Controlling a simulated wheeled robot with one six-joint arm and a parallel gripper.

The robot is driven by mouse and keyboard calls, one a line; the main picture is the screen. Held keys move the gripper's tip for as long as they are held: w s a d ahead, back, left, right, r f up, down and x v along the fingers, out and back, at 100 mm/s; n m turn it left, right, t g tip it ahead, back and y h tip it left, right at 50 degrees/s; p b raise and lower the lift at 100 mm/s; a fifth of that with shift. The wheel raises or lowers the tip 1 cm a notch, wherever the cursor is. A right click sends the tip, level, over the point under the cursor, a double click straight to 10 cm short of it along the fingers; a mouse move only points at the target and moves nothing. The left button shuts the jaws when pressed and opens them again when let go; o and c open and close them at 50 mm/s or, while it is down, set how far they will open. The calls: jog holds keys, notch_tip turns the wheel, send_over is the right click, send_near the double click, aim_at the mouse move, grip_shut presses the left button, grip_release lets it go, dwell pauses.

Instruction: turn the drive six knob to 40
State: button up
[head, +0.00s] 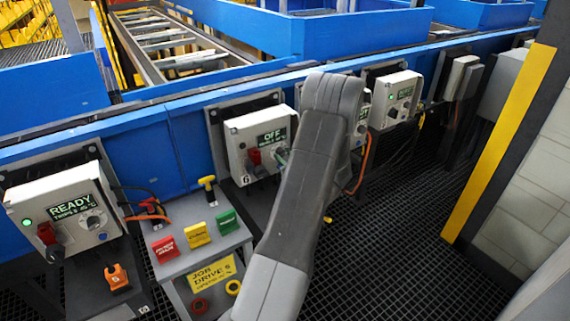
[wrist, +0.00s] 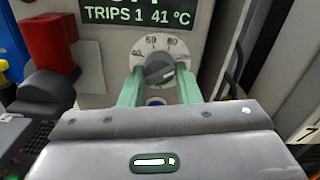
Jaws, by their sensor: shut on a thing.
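The drive six box (head: 236,142) is a pale box marked 6, with a dark display reading OFF. In the wrist view its display (wrist: 137,13) reads TRIPS 1 41 °C, with the line above cut off. Below it is a white round dial (wrist: 182,50) with numbers including 40, 60 and 80. The dark grey knob (wrist: 159,70) sits at its centre; I cannot tell exactly which number it points to. My gripper (wrist: 161,80) has its green fingers shut on the knob, one on each side. In the head view my arm hides part of the box's right side.
A red switch handle (wrist: 47,43) juts out left of the dial. Another box reading READY (head: 62,210) stands at the left, and more boxes (head: 396,100) line the rail at right. A grey stand (head: 205,262) with coloured tags is at front left.

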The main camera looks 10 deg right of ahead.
jog(key=n+b, duration=0.2)
jog(key=b, duration=0.2)
jog(key=n+b, duration=0.2)
jog(key=b, duration=0.3)
jog(key=shift+f+n, duration=0.35)
jog(key=shift+n, duration=0.05)
jog(key=n+b, duration=0.1)
jog(key=b, duration=0.2)
jog(key=shift+r+n, duration=0.1)
jog(key=shift+n, duration=0.2)
jog(key=shift+r+n+b, duration=0.15)
jog(key=shift+n+b, duration=0.35)
jog(key=shift+b, duration=0.3)
jog(key=shift+r, duration=0.1)
jog(key=o, duration=0.9)
jog(key=shift+o, duration=0.2)
jog(key=v, duration=1.3)
jog(key=shift+s, duration=0.4)
jog(key=shift+d, duration=0.1)
